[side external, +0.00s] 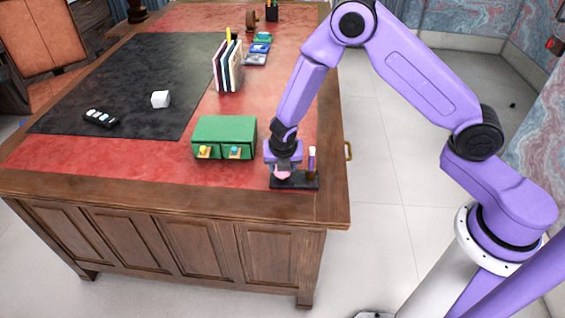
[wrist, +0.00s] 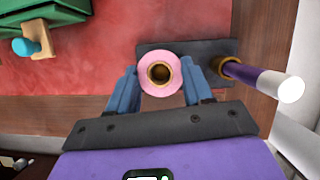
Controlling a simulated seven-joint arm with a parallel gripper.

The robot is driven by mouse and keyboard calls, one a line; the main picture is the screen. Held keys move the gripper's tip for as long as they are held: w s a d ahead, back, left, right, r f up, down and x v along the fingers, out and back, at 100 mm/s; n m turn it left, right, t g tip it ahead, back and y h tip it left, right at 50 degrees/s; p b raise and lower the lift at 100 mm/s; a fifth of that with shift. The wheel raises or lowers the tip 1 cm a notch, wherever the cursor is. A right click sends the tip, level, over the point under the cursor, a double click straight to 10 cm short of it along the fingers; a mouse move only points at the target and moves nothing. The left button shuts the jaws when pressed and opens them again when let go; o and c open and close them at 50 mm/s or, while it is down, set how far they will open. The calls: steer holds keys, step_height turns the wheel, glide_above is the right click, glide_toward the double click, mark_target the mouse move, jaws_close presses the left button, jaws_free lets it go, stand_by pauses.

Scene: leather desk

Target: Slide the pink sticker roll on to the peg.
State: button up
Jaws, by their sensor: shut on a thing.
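The pink sticker roll (wrist: 147,82) is a short ring with a tan core and a dark hole. My gripper (wrist: 160,75) is shut on it, one blue finger on each side. In the side external view, my gripper (side external: 283,162) points down with the pink roll (side external: 282,174) at its tip, low over the left part of a dark base (side external: 309,184). The base also shows in the wrist view (wrist: 205,47). The peg (wrist: 262,79), purple with a white tip and a tan collar, stands upright at the base's right end, beside the roll and outside it; it also shows in the side external view (side external: 311,163).
A green two-drawer box (side external: 224,135) stands just left of my gripper. Upright books (side external: 228,68) stand farther back. The desk's right edge is close to the peg.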

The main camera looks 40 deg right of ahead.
steer(key=shift+f, duration=1.2)
stand_by(0.3)
steer(key=o, duration=1.1)
steer(key=shift+r, duration=4)
